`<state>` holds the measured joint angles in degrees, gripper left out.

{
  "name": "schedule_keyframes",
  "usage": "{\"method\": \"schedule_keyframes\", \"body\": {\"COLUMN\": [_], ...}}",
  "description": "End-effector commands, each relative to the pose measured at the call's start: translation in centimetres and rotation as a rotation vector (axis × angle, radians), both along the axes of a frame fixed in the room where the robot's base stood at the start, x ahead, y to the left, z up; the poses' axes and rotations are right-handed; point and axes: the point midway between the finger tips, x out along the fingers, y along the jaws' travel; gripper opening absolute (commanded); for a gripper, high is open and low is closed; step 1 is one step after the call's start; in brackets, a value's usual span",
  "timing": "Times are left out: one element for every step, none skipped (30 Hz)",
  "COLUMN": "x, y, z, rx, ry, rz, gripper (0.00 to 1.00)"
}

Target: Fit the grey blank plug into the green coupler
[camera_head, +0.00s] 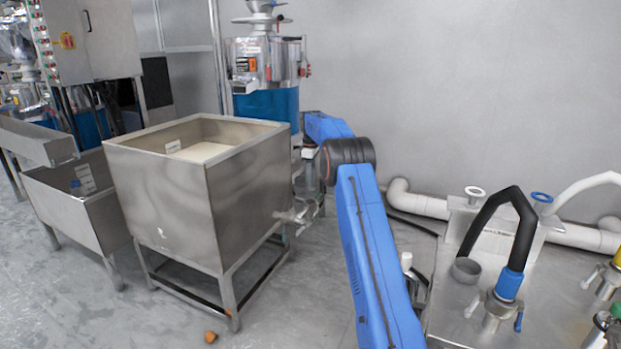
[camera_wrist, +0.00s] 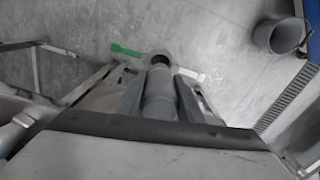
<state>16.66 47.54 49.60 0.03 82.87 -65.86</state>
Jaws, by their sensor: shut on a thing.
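My gripper (camera_wrist: 160,88) has its two fingers shut on a grey cylindrical plug (camera_wrist: 158,92) in the wrist view. Just beyond the plug's far end is a grey ring-shaped fitting with a dark opening, apparently the coupler (camera_wrist: 157,56). A green lever (camera_wrist: 125,50) sticks out to its left and a pale lever (camera_wrist: 190,74) to its right. The plug overlaps the coupler in this view, so I cannot tell whether they touch.
The steel tank (camera_head: 200,205) stands on a frame left of my arm, with a valve (camera_head: 300,214) at its side. A grinder with a blue base (camera_head: 268,105) stands behind.

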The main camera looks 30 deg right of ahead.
Motion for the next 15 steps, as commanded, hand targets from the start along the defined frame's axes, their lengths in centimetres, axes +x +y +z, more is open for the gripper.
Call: {"method": "schedule_keyframes", "body": {"x": [0.0,0.0,0.0,0.0,0.0,0.0,0.0,0.0,0.0,0.0,0.0,0.0,0.0,0.0,0.0], "y": [0.0,0.0,0.0,0.0,0.0,0.0,0.0,0.0,0.0,0.0,0.0,0.0,0.0,0.0,0.0], "z": [-0.3,-0.5,-0.8,-1.1,-1.3,-1.6,-1.9,-2.1,-2.4,-2.6,-2.9,-3.1,-3.4,-3.6,-3.9], "rx": [0.000,0.000,0.000,0.000,0.000,0.000,0.000,0.000,0.000,0.000,0.000,0.000,0.000,0.000,0.000], "ry": [0.000,0.000,0.000,0.000,0.000,0.000,0.000,0.000,0.000,0.000,0.000,0.000,0.000,0.000,0.000], "rz": [0.000,0.000,0.000,0.000,0.000,0.000,0.000,0.000,0.000,0.000,0.000,0.000,0.000,0.000,0.000], "gripper": [0.00,0.00,0.00,0.00,0.00,0.00,0.00,0.00,0.00,0.00,0.00,0.00,0.00,0.00,0.00]}}
